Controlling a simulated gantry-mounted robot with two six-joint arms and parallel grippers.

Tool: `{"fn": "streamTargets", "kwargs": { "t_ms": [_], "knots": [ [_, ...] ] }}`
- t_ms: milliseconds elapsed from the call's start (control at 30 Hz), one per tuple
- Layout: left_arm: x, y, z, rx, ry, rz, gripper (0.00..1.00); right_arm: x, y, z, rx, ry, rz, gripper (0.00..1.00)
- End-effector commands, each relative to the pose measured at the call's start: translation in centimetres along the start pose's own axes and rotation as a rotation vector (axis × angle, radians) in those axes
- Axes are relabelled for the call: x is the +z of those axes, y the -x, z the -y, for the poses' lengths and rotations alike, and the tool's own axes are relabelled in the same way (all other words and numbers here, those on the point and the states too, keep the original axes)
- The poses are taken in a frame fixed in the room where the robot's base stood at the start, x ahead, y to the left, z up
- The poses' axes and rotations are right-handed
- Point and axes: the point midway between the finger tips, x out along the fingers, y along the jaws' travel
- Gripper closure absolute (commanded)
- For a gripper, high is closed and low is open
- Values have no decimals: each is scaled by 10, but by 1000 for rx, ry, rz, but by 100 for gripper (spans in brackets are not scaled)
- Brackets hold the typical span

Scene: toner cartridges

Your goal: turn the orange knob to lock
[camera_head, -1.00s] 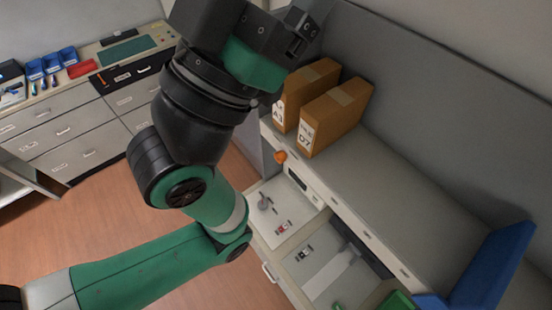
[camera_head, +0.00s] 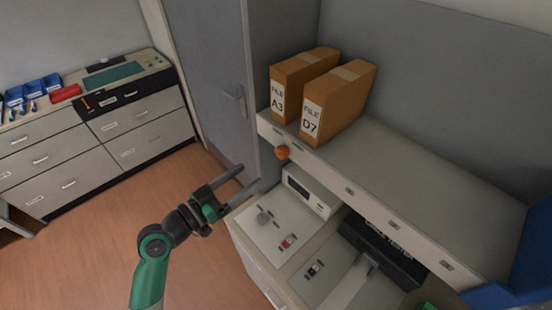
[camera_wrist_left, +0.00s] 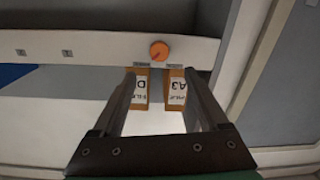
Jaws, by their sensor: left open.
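The orange knob (camera_head: 283,152) sits on the front edge of the shelf, below the file boxes, in the head view. It also shows as a round orange disc in the left wrist view (camera_wrist_left: 159,50), above and between my fingers in the picture. My left gripper (camera_head: 247,177) is open and empty, its two fingers pointing toward the shelf edge. It is apart from the knob, to its lower left in the head view. My right gripper is in neither view now.
Two brown file boxes (camera_head: 335,104) stand on the shelf (camera_head: 400,185) above the knob. A grey door (camera_head: 200,75) stands left. The floor is clear.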

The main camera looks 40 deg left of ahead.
Motion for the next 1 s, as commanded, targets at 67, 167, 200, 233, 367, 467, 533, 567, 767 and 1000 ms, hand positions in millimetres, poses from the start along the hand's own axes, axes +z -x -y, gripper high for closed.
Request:
{"fn": "streamTargets", "kwargs": {
  "t_ms": [67,167,200,233,367,467,533,567,767,1000],
  "knots": [
    [-2,-12,-1,4,0,0,23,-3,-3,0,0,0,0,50],
    [-3,-32,-2,5,0,0,23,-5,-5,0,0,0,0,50],
    [-3,-42,-2,5,-1,0,23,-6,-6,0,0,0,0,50],
    [-3,-49,-2,5,-1,1,23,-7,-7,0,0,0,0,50],
    [-3,-78,-2,5,-1,0,23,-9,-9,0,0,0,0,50],
    [-2,-95,-2,3,-1,0,23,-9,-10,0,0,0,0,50],
    [-1,-103,-1,2,-1,0,23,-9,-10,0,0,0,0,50],
    [-1,-105,-1,2,-1,0,23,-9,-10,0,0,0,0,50],
    [-1,-110,-1,0,-2,-1,23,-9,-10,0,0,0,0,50],
    [-1,-110,-1,1,-1,-1,45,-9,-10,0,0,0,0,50]
  ]
}}
